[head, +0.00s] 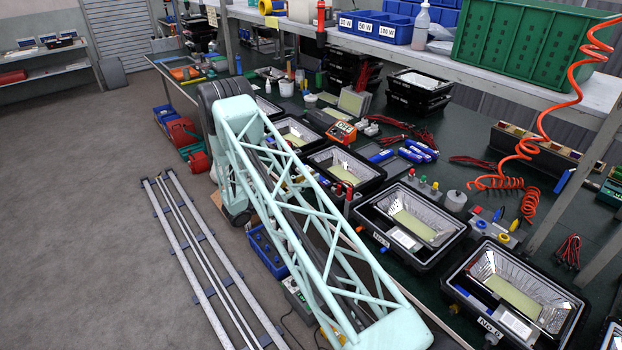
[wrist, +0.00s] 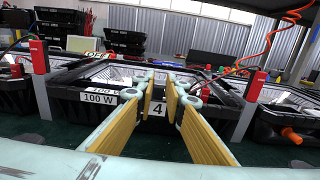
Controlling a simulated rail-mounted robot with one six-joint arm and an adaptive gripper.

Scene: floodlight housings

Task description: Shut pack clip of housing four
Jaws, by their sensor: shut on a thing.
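Housing four (wrist: 218,112) is a black box with a bright reflector inside, a "100 W" label and a "4" label on its front wall. In the head view, housing four (head: 372,180) is partly hidden behind my arm. My gripper (wrist: 161,88) is in front of and over the middle of the front wall, with its yellow-padded fingers pointing at the housing. The fingers are close together, shut on the pack clip at the front rim. The clip is small and mostly hidden between the fingertips, so its angle cannot be told. My gripper is hidden in the head view.
Red posts (wrist: 38,60) and (wrist: 254,90) stand at both sides of the housing. Housing five (head: 450,232) and housing six (head: 560,320) stand to the right. An orange coiled hose (head: 530,145) hangs at the right. The floor left of the rails (head: 190,250) is clear.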

